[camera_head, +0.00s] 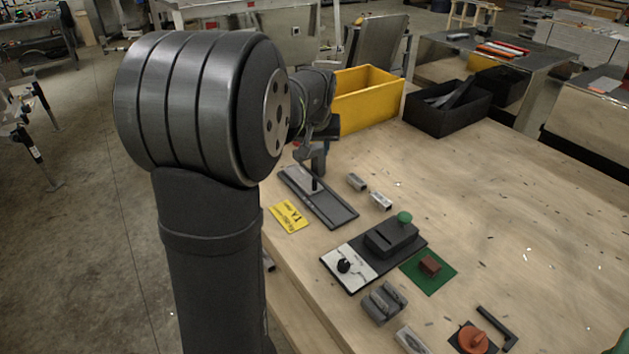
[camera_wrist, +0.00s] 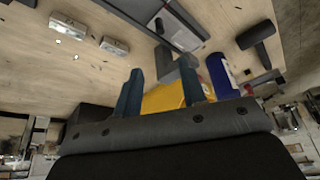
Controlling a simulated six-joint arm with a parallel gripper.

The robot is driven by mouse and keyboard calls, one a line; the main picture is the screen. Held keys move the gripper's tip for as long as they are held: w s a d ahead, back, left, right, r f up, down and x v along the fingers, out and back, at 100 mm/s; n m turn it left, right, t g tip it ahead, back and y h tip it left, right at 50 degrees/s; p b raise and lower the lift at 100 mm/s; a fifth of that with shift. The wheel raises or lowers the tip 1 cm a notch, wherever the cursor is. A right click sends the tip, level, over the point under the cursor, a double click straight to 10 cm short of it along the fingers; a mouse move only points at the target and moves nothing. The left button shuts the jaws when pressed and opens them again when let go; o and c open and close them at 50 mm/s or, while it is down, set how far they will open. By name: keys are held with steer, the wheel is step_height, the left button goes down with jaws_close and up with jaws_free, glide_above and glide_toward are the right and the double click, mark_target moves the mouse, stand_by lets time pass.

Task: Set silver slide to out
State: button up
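The silver slide (camera_head: 299,178) is a flat silver plate with an upright black post, set in a long dark track (camera_head: 335,208). In the head view the plate lies toward the track's far upper-left end, and the near lower-right end is bare. In the wrist view the silver plate (camera_wrist: 181,33) and its black post show at the top, beyond the fingertips. My gripper (camera_head: 313,155) is above the far end of the track, partly hidden by my arm. Its two bluish fingers (camera_wrist: 160,66) stand apart in the wrist view. I see no contact with the post.
A yellow label (camera_head: 289,215) lies left of the track. Two small metal blocks (camera_head: 357,182) lie right of it. A black switch box (camera_head: 391,238) with a green knob stands nearer. A yellow bin (camera_head: 368,98) and black bin (camera_head: 448,110) stand behind. A blue cylinder (camera_wrist: 221,75) is near the fingers.

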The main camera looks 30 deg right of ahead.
mark_target(315, 180)
steer(key=x, duration=1.7)
steer(key=shift+a+f, duration=0.1)
steer(key=shift+f, duration=0.05)
jaws_close()
steer(key=shift+s, duration=0.15)
